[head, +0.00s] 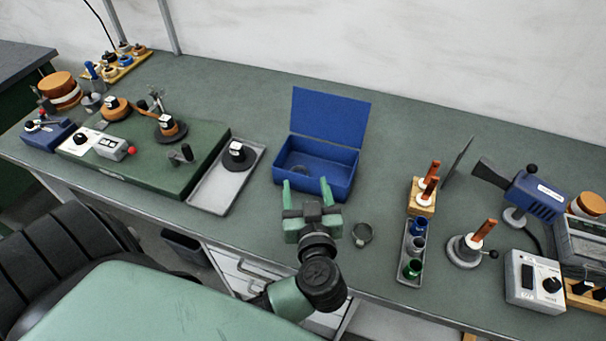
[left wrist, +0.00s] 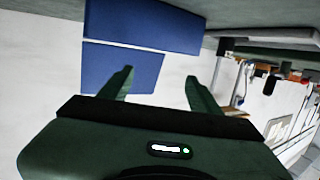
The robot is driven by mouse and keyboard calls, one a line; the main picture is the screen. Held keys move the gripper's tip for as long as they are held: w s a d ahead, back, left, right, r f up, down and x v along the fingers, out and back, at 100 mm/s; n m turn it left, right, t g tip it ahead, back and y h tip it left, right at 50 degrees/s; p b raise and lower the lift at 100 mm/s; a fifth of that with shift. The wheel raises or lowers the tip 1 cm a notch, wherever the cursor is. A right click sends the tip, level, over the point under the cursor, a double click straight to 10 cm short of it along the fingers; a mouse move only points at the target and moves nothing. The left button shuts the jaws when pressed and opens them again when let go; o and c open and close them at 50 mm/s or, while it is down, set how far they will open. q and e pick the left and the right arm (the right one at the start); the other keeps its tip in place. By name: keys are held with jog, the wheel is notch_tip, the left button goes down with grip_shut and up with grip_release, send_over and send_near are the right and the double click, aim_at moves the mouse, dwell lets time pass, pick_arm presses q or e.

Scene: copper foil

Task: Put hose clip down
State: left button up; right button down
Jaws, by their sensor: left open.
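A small dark grey ring-shaped piece, which looks like the hose clip (head: 362,239), lies on the green bench top near its front edge, just right of my left gripper. My left gripper (head: 306,188) is open, its two green fingers pointing at the front of the open blue box (head: 316,186). Nothing shows between the fingers. In the left wrist view my left gripper (left wrist: 158,82) is also open and empty, with the blue box (left wrist: 120,67) beyond it. My right gripper is in neither view.
Left of the box lies a grey tray (head: 215,196) with a dark round piece, beside a green machine base (head: 150,170). To the right stand a grey tray of coloured cups (head: 408,279), a wooden block with copper rods (head: 421,209) and a blue tool (head: 535,195). Bench behind the box is clear.

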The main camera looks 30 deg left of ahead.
pick_arm(q)
jog(key=shift+v, duration=1.4)
